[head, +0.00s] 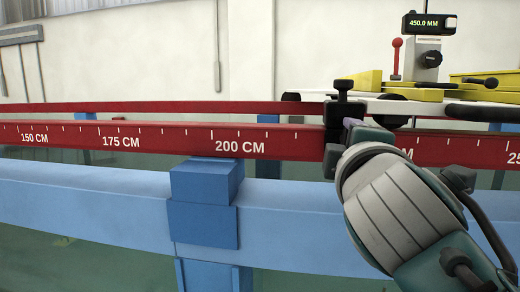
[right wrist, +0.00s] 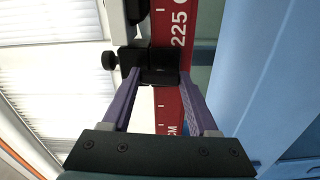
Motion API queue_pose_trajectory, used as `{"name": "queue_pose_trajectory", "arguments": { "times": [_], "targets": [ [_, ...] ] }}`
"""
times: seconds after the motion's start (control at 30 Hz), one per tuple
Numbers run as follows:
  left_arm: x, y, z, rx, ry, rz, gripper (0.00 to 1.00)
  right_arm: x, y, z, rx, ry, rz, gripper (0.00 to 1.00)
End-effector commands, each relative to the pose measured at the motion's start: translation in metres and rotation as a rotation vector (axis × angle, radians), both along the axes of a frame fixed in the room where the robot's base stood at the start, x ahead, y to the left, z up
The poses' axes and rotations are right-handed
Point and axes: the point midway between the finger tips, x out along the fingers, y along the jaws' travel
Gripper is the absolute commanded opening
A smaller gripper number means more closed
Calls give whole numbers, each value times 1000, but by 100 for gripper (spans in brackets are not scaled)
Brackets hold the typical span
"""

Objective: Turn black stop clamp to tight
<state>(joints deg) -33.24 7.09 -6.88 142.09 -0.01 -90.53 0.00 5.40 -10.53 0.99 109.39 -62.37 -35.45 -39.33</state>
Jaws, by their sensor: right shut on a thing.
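The black stop clamp (head: 338,115) sits on the red rail (head: 270,141), right of the 200 CM mark. A small black knob (head: 343,86) stands on its top. My right gripper (head: 350,130) reaches the clamp from the front right and hides part of it. In the right wrist view the purple fingers of my right gripper (right wrist: 158,78) are shut on the clamp's dark block (right wrist: 157,62), near the 225 mark. The knob also shows there (right wrist: 109,61), left of the fingers and apart from them. My left gripper is not in view.
A white and yellow carriage (head: 440,98) with a 450.0 MM display (head: 430,23) rests on the rails close to the right of the clamp. A light blue beam (head: 90,205) with a blue block (head: 205,180) runs in front. The red rail left of the clamp is clear.

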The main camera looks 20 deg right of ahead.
Motion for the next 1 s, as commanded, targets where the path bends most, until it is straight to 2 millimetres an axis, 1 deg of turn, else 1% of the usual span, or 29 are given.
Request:
{"name": "queue_pose_trajectory", "arguments": {
  "times": [0.03,0.3,0.73,0.77,1.0],
  "targets": [
    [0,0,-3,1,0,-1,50,0,0,0,17,-13,1,4],
    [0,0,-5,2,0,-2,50,0,0,0,71,-45,0,4],
    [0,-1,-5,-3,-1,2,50,0,0,1,80,-50,1,4],
    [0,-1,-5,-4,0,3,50,0,0,1,80,-50,1,61],
    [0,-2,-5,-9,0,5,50,0,0,0,78,-48,0,88]
  ]
}}
